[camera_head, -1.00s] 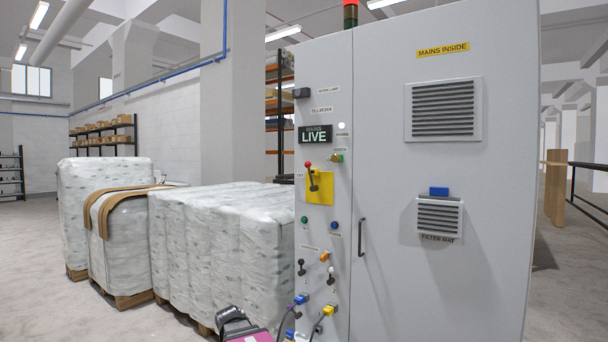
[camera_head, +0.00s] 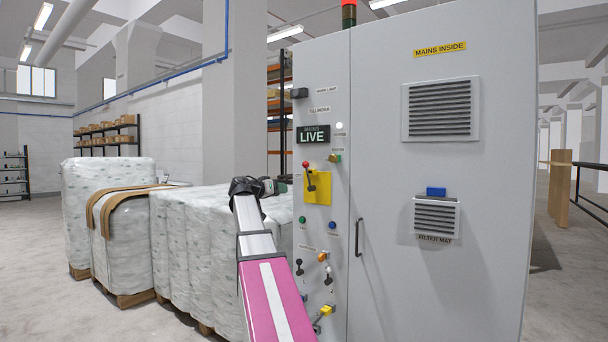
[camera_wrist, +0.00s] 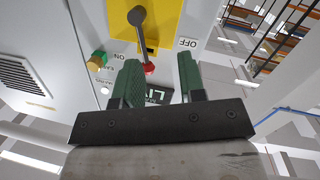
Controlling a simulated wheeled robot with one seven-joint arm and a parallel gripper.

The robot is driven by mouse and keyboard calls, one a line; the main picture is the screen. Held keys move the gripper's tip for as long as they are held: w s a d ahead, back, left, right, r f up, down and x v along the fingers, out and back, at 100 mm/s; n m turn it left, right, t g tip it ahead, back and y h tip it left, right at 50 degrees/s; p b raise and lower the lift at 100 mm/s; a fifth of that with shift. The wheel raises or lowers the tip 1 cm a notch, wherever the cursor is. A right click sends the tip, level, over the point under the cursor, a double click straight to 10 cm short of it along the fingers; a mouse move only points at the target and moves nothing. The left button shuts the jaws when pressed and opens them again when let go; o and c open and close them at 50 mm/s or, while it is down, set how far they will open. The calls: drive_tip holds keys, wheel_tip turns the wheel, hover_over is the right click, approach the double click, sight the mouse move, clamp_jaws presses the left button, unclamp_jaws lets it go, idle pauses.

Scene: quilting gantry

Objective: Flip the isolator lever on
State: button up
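The isolator lever (camera_head: 308,177) has a red knob and dark shaft on a yellow plate (camera_head: 319,197) on the grey cabinet's front. Its knob end points up and slightly left in the head view. In the wrist view the picture is turned over; the lever (camera_wrist: 140,35) hangs down, its red knob leaning a little toward the OFF label (camera_wrist: 187,43), away from the ON label (camera_wrist: 119,57). My gripper (camera_head: 282,184) is left of the plate, its green fingers open. In the wrist view the knob appears between my gripper's fingertips (camera_wrist: 159,66); contact and depth cannot be told.
The cabinet carries a MAINS LIVE sign (camera_head: 314,134) above the lever, a green-yellow knob (camera_head: 334,158), small buttons and switches below, and a door handle (camera_head: 359,237). Wrapped pallets (camera_head: 200,250) stand to the left behind my arm. Open floor lies at far left.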

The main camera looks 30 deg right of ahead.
drive_tip(key=m+h, duration=0.1)
approach(308, 175)
drive_tip(key=v, duration=0.2)
drive_tip(key=shift+g, duration=0.3)
drive_tip(key=w+d, duration=0.1)
drive_tip(key=d, duration=0.2)
drive_tip(key=w+d, duration=0.1)
drive_tip(key=d, duration=0.2)
drive_tip(key=w+d+r, duration=0.1)
drive_tip(key=d, duration=0.3)
drive_tip(key=shift+w+d, duration=0.1)
drive_tip(key=shift+c, duration=0.3)
clamp_jaws()
